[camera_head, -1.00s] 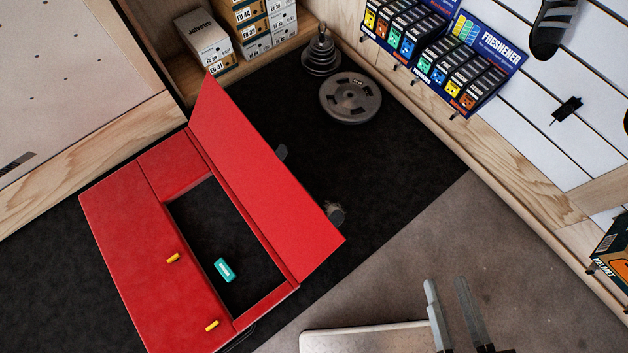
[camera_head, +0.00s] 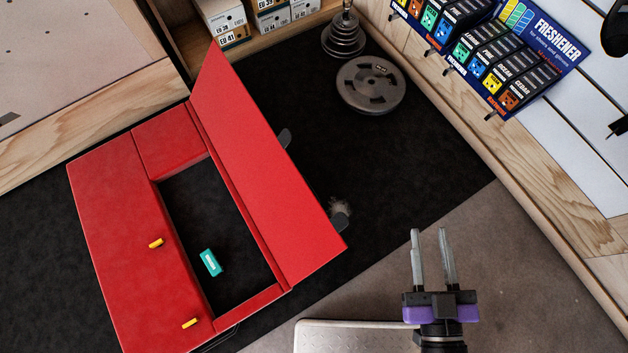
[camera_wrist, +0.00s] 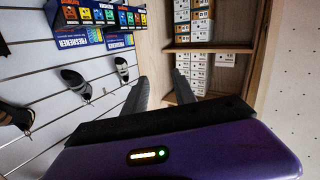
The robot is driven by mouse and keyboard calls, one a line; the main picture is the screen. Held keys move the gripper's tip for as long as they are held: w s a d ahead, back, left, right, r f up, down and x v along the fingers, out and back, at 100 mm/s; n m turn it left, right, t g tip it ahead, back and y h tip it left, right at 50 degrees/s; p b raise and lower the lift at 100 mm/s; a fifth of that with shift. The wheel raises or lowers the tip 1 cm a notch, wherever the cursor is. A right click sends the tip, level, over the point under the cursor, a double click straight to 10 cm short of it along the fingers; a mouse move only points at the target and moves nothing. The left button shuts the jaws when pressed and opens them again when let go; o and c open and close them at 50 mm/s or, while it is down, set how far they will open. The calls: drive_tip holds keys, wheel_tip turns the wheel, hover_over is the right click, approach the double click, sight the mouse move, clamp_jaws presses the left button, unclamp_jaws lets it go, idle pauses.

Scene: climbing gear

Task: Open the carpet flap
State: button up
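The red carpet flap (camera_head: 263,160) stands raised on the right side of a low red box (camera_head: 135,245). It leans outward to the right and uncovers a dark rectangular opening. A small teal item (camera_head: 210,262) lies inside the opening. My gripper (camera_head: 432,236) is to the right of the box, apart from the flap, with its two fingers spread and nothing between them. The fingers also show in the wrist view (camera_wrist: 160,88), facing shelves and a slatted wall. The flap and the box are not seen in the wrist view.
Weight plates (camera_head: 371,85) lie on the black mat. A pale metal plate (camera_head: 350,338) is left of my gripper. A freshener rack (camera_head: 490,55) hangs on the wall.

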drive_tip(key=w+a+f+n+t+y+b, duration=0.1)
drive_tip(key=w+a+f+n+y+b, duration=0.15)
drive_tip(key=w+f+b, duration=0.6)
drive_tip(key=w+a+f+n+y+b, duration=0.2)
drive_tip(key=w+f+n+b, duration=0.15)
drive_tip(key=f, duration=0.95)
drive_tip(key=w+a+f+n+t+y+b, duration=0.1)
drive_tip(key=w+a+f+n+y+b, duration=0.2)
drive_tip(key=w+f+b, duration=0.55)
drive_tip(key=s+a+f+n+g+y+b, duration=0.3)
drive_tip(key=a+f+n+g+y, duration=0.2)
drive_tip(key=a+f+n+y, duration=0.45)
drive_tip(key=w+a+m, duration=0.1)
drive_tip(key=w+a, duration=0.1)
drive_tip(key=w+a+m+h, duration=0.1)
drive_tip(key=w+a, duration=0.1)
drive_tip(key=shift+a+r+m+h, duration=0.1)
drive_tip(key=shift+a+m+h, duration=0.2)
drive_tip(key=shift+m, duration=0.05)
clamp_jaws()
drive_tip(key=shift+s, duration=0.1)
